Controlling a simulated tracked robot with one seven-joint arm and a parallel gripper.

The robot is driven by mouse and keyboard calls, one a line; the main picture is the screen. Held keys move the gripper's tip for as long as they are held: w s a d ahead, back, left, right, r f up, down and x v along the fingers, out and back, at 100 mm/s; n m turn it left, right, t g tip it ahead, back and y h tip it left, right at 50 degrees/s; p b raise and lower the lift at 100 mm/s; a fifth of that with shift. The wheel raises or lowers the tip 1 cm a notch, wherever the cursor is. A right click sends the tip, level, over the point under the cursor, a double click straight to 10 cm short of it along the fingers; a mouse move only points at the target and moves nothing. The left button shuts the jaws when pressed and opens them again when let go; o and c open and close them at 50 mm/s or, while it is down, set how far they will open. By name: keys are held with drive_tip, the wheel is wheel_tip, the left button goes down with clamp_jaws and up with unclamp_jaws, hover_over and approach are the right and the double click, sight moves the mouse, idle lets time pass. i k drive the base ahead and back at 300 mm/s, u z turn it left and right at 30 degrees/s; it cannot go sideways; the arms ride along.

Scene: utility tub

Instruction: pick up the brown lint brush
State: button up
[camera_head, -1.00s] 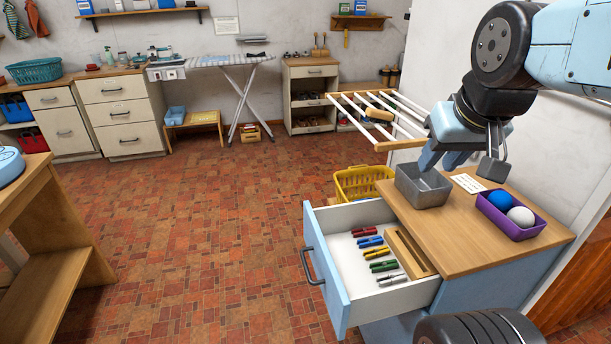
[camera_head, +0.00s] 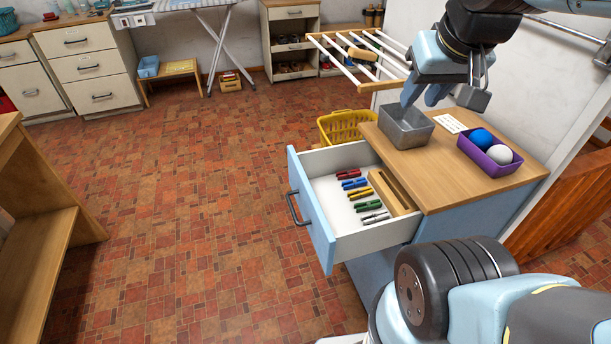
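A small brown block-like item (camera_head: 362,53) lies across the white bars of the wooden-framed drying rack (camera_head: 322,42). It may be the brown lint brush, but it is too small to be sure. My gripper (camera_head: 420,98) points down at the upper right, over or near the grey metal tin (camera_head: 428,129) on the cabinet top. Its two pale blue fingers look apart, with nothing seen between them. The brown item is up and to the left of the gripper in the picture, apart from it.
A purple tray (camera_head: 497,168) with a blue and a white ball is on top. A yellow basket (camera_head: 341,127) stands behind. The brick floor left of it is clear.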

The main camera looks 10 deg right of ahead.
sight(364, 56)
drive_tip(key=u, duration=0.1)
drive_tip(key=k, duration=0.5)
drive_tip(key=u, duration=1.25)
drive_tip(key=i, duration=3.25)
drive_tip(key=z, duration=0.25)
